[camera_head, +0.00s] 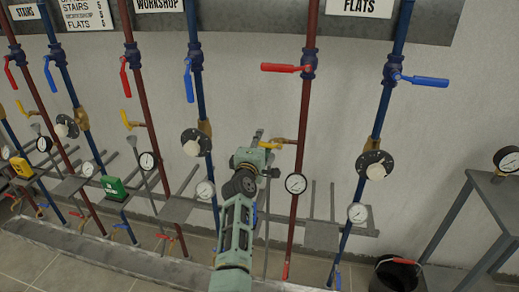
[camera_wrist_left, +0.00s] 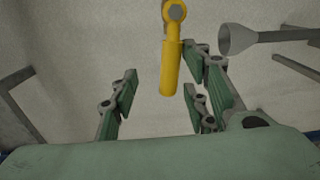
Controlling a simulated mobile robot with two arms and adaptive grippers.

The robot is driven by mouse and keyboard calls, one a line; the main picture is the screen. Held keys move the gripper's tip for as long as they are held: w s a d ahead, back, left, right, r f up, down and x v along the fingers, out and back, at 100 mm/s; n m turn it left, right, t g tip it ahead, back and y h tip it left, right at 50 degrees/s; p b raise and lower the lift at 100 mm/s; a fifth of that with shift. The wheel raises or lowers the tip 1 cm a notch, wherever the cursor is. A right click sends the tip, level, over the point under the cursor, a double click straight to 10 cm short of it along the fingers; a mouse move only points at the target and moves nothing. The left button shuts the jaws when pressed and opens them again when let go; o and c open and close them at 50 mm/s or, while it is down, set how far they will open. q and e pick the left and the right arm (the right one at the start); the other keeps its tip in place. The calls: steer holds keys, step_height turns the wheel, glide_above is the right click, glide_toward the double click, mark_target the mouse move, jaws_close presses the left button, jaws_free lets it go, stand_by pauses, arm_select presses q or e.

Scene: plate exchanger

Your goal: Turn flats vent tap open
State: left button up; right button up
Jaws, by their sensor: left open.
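The flats vent tap has a yellow lever (camera_head: 268,145) on a brass fitting beside the red pipe (camera_head: 300,150) under the FLATS sign (camera_head: 359,6). In the head view the lever points left from the fitting, partly behind my left gripper (camera_head: 264,150). In the left wrist view the yellow lever (camera_wrist_left: 170,68) hangs from a grey pivot at the top. Its free end reaches into the gap between the fingers of my left gripper (camera_wrist_left: 163,90). The fingers are open, with visible space beside the lever; I cannot tell whether any finger touches it. My right gripper is not in view.
A red lever (camera_head: 282,68) and a blue lever (camera_head: 423,80) sit higher on the flats pipes. A gauge (camera_head: 296,184) is just below the tap. A grey funnel (camera_wrist_left: 238,40) stands right of the lever. A black bucket (camera_head: 395,275) and a grey table (camera_head: 490,195) are at right.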

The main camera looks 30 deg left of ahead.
arm_select(q)
step_height(320, 180, up, 8)
steer(key=shift+f, duration=0.2)
steer(key=shift+d, duration=0.1)
steer(key=shift+c, duration=0.5)
